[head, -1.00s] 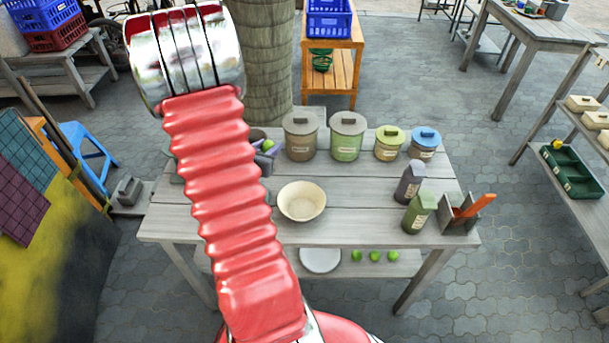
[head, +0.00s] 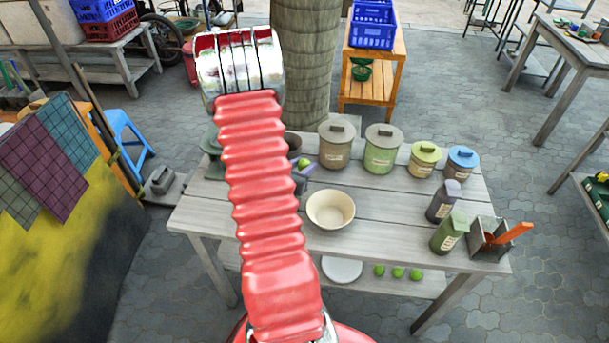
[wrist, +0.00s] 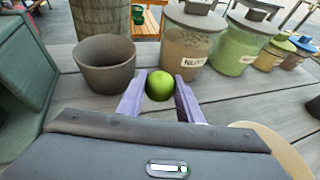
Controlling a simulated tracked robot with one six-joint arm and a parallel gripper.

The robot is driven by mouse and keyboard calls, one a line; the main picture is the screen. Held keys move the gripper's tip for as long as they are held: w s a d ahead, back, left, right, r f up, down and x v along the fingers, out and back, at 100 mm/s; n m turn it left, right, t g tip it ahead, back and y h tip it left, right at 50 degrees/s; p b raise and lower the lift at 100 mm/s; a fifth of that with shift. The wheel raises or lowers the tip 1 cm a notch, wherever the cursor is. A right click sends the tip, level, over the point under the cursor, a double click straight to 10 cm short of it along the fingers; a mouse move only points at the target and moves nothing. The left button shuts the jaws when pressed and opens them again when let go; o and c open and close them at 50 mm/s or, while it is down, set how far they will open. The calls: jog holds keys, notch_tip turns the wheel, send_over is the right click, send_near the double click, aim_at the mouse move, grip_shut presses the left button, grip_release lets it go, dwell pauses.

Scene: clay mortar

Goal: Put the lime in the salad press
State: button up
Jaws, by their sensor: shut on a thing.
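A green lime (wrist: 159,86) sits between the two purple fingers of my gripper (wrist: 158,100), which is shut on it. The lime (head: 304,162) and my gripper (head: 304,170) also show in the head view, just right of my red arm. A dark clay pot (wrist: 106,66) stands upright just left of the lime in the wrist view; it looks like the mortar. In the head view this pot (head: 292,142) is partly hidden by my arm. The lime is outside the pot, and I cannot tell its exact height above the table.
Lidded jars (head: 337,143) stand along the table's (head: 390,215) back edge. A cream bowl (head: 331,209) is in the middle. Bottles (head: 449,231) and a grey holder (head: 486,238) are at right. A dark green object (wrist: 22,85) is close at left. Several limes lie on the lower shelf.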

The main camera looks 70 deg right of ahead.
jog(key=shift+f, duration=0.2)
jog(key=shift+f, duration=2)
jog(key=shift+f, duration=0.1)
jog(key=o, duration=1)
jog(key=v, duration=1.2)
